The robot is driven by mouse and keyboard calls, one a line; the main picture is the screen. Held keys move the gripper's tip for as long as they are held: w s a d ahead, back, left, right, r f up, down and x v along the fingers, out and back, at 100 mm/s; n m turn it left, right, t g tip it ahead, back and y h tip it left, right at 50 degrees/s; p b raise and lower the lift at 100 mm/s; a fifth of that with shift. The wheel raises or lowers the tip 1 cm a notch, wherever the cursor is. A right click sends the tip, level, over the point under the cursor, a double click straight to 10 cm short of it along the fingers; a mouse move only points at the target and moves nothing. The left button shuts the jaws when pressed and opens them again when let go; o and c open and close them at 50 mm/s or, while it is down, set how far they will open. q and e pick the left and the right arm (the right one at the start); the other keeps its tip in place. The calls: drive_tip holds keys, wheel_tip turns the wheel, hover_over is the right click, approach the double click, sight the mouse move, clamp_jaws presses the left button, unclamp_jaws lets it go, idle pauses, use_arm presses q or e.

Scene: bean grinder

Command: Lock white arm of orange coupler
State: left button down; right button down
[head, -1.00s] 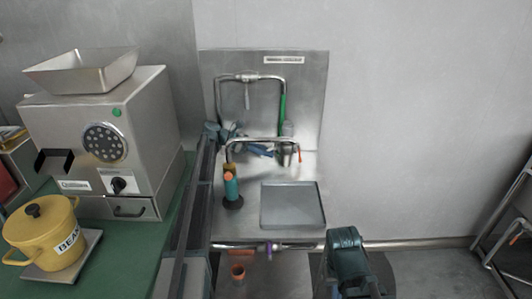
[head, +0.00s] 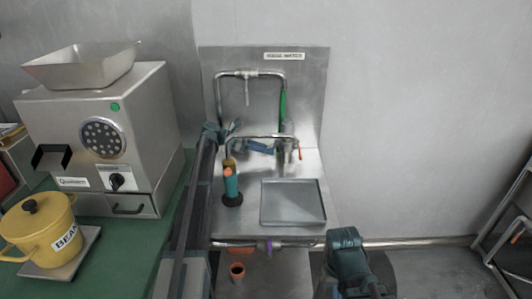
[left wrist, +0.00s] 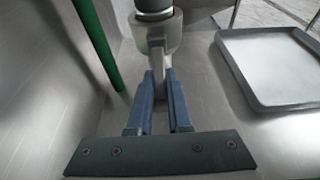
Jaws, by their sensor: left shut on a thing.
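My left gripper (head: 273,149) reaches in from the left over the sink, with blue fingers close to a grey coupler body (head: 288,130) on the pipework. A thin orange piece (head: 299,151) shows just right of it. In the left wrist view, the blue fingers (left wrist: 160,85) are shut on a pale arm (left wrist: 156,48) hanging below the grey-white collar of the coupler (left wrist: 156,30). The far end of the arm is hidden between the fingers. No orange shows in the wrist view.
A green pipe (left wrist: 98,45) runs left of the fingers. A square metal tray (head: 293,203) lies on the sink top. A teal and orange upright piece (head: 231,184) stands on a black base at left. Further left are the grinder (head: 95,140) and a yellow pot (head: 40,232).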

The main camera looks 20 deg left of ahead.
use_arm(q)
drive_tip(key=h+b, duration=0.1)
drive_tip(key=b, duration=0.1)
drive_tip(key=f+h+b, duration=0.1)
drive_tip(key=b, duration=0.2)
drive_tip(key=shift+w+d+f+t+h, duration=0.15)
drive_tip(key=shift+d+f+t+h, duration=0.1)
drive_tip(key=shift+d+t+h, duration=0.1)
drive_tip(key=shift+d+r+h+b, duration=0.15)
drive_tip(key=shift+h+b, duration=0.2)
drive_tip(key=shift+b, duration=0.3)
drive_tip(key=shift+r, duration=0.15)
drive_tip(key=c, duration=0.8)
unclamp_jaws()
drive_tip(key=shift+c, duration=0.2)
